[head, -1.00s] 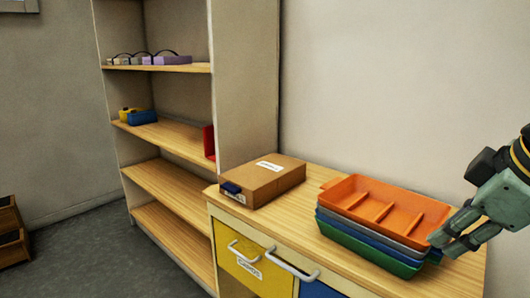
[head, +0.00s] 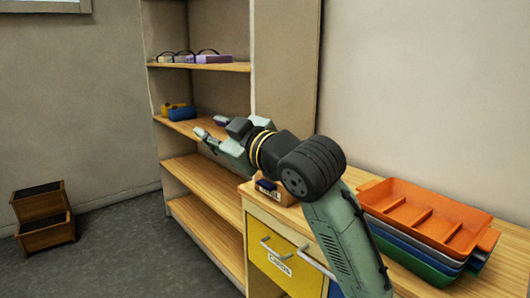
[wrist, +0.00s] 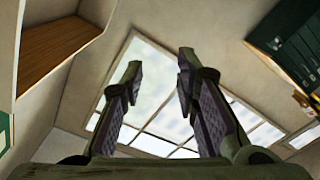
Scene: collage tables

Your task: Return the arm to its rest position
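My gripper (head: 208,136) is raised in front of the open shelf unit in the head view, pointing left, with my arm reaching up from the lower right. In the wrist view my gripper (wrist: 160,75) shows two fingers spread apart with nothing between them. Behind them are a window (wrist: 155,95) and walls seen at a tilt.
The shelf unit (head: 283,80) holds small boxes, including a blue box (head: 182,113). The wooden cabinet top (head: 368,178) bears stacked trays under an orange tray (head: 425,218). My arm partly hides a cardboard box (head: 275,193).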

